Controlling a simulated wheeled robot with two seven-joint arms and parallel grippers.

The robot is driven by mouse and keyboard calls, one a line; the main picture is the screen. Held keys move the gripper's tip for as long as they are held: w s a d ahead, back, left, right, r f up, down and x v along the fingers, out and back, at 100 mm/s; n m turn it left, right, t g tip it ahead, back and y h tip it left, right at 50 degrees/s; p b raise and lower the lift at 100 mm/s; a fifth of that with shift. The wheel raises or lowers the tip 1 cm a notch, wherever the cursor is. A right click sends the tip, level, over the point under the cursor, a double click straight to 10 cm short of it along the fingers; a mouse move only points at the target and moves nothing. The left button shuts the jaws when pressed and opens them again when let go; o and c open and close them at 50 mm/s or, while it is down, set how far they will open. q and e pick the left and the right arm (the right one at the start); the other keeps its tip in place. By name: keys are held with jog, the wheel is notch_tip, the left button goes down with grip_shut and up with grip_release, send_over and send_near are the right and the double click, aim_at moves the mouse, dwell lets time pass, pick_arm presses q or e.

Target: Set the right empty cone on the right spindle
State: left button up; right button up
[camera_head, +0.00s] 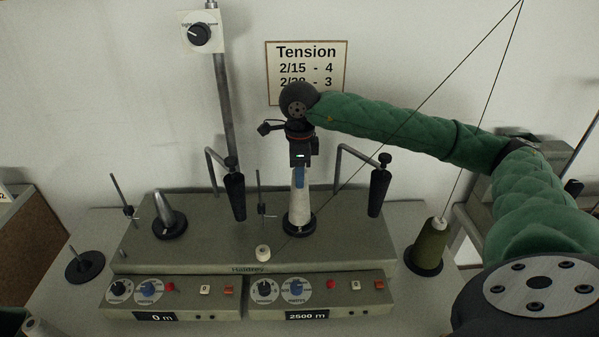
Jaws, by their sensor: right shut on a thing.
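My right gripper (300,172) comes down from above onto the right side of the grey winding machine (350,245). It is shut on the upper part of a pale, slim empty cone (298,206). The cone is upright above the dark round base of the right spindle (300,228). The right spindle's shaft is hidden by the cone. I cannot tell whether the cone is fully down on the base. The left spindle (167,210) is a bare grey metal cone on a dark disc. My left gripper is not in view.
Dark tapered parts hang from bent rods at the left (236,196) and right (379,192). A thin guide rod (262,200) stands left of the cone. A small white piece (263,253) sits in front. An olive yarn cone (431,245) stands at the right, with thread rising.

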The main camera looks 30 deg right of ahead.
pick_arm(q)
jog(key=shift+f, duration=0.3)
pick_arm(e)
jog(key=shift+f, duration=0.25)
jog(key=o, duration=1.3)
jog(key=shift+c, duration=0.2)
pick_arm(q)
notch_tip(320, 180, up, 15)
jog(key=b, duration=0.2)
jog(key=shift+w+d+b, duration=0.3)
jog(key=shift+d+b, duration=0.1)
pick_arm(e)
notch_tip(320, 180, up, 8)
jog(key=shift+f, duration=0.1)
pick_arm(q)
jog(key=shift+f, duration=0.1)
